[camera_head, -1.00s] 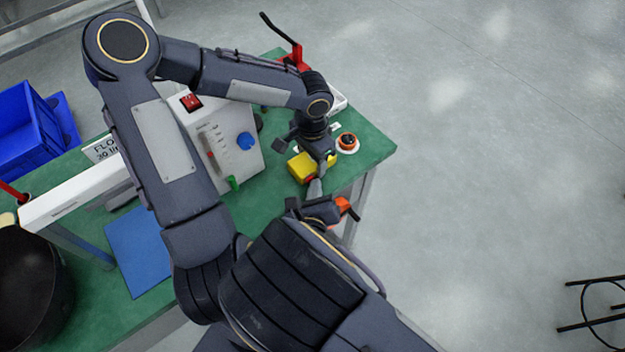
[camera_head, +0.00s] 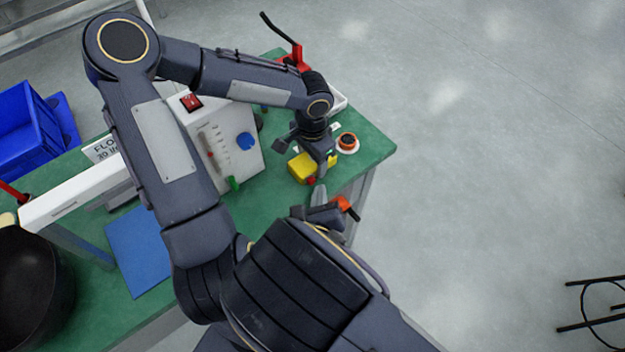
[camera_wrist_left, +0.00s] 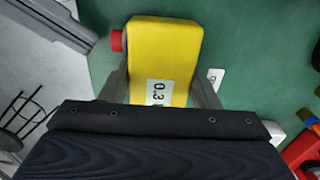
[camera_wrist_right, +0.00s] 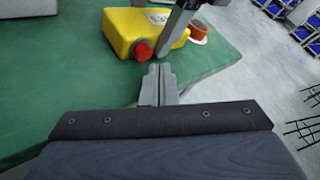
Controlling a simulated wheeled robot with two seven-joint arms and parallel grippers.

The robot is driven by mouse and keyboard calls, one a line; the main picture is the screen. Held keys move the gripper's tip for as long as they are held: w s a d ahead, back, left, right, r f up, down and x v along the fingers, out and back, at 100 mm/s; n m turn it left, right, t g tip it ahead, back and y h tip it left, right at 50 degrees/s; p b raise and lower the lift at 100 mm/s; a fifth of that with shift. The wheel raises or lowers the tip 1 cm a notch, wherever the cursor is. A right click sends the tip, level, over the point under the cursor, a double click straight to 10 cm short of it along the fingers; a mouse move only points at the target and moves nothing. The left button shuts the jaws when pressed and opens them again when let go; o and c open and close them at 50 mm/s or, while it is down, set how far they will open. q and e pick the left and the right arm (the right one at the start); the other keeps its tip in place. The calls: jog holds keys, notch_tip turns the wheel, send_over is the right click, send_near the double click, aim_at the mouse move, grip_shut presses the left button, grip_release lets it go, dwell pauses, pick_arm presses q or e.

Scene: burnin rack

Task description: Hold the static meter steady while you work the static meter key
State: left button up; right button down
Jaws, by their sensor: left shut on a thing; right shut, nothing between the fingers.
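The static meter (camera_head: 302,167) is a small yellow box on the green bench near its right edge. In the left wrist view the meter (camera_wrist_left: 165,45) has a label reading about "0.3" and a red key (camera_wrist_left: 116,41) on one side. My left gripper (camera_head: 322,164) is shut on the meter, one finger on each side. In the right wrist view the red key (camera_wrist_right: 143,50) faces my right gripper (camera_wrist_right: 160,72). My right gripper is shut and empty, its tips just short of the key with a small gap showing.
An orange-and-white round item (camera_head: 347,142) sits beside the meter. A white instrument box (camera_head: 230,150) with a blue knob stands to the left. A blue mat (camera_head: 138,250) and dark pot (camera_head: 30,290) lie farther left. Open floor is to the right.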

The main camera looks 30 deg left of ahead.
jog(key=shift+s+d, duration=0.3)
jog(key=shift+d, duration=0.5)
jog(key=shift+s+d, duration=0.35)
jog(key=shift+d, duration=0.4)
jog(key=shift+s+d, duration=0.3)
jog(key=shift+d, duration=0.5)
pick_arm(q)
jog(key=o, duration=1.1)
